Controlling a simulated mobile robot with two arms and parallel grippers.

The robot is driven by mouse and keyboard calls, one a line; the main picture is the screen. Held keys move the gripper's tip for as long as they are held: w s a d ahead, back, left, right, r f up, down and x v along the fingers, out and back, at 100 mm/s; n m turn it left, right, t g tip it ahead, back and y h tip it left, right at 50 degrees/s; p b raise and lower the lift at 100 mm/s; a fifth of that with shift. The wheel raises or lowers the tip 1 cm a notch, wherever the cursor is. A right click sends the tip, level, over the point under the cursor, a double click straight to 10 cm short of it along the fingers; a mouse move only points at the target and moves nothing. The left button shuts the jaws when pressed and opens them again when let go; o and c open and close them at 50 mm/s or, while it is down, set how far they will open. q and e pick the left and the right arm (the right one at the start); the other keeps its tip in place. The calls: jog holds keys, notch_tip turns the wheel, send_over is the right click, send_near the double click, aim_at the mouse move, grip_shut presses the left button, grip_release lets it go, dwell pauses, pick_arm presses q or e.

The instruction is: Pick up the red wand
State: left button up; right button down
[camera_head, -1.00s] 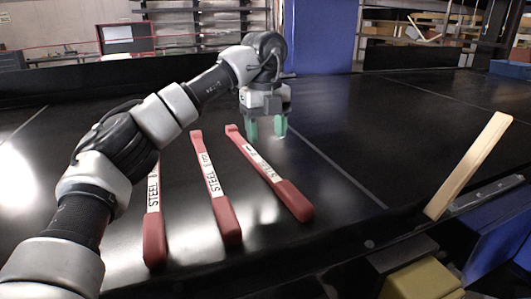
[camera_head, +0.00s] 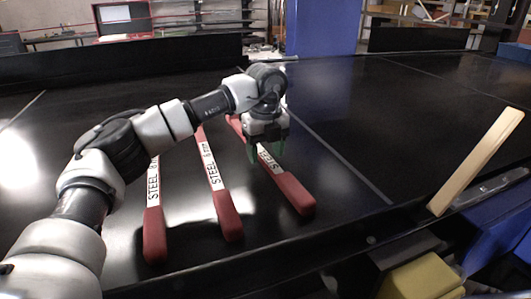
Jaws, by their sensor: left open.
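Three red wands with white "STEEL" labels lie side by side on the black conveyor: a left wand (camera_head: 153,222), a middle wand (camera_head: 223,205) and a right wand (camera_head: 290,187). My left gripper (camera_head: 266,152) is open, pointing down over the right wand near its label. Its green fingertips are low beside the wand, and the gripper hides part of the wand's upper half. Whether the fingers touch it I cannot tell. My arm covers the far end of the left wand. My right gripper is not in view.
A pale wooden bar (camera_head: 476,163) leans up at the conveyor's right edge. A yellow block (camera_head: 422,277) is at the lower right, near blue parts. A blue pillar (camera_head: 322,27) stands behind the belt. The belt right of the wands is clear.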

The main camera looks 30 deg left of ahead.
pick_arm(q)
jog(key=shift+f, duration=0.45)
jog(key=shift+c, duration=0.3)
grip_shut()
jog(key=shift+r, duration=0.15)
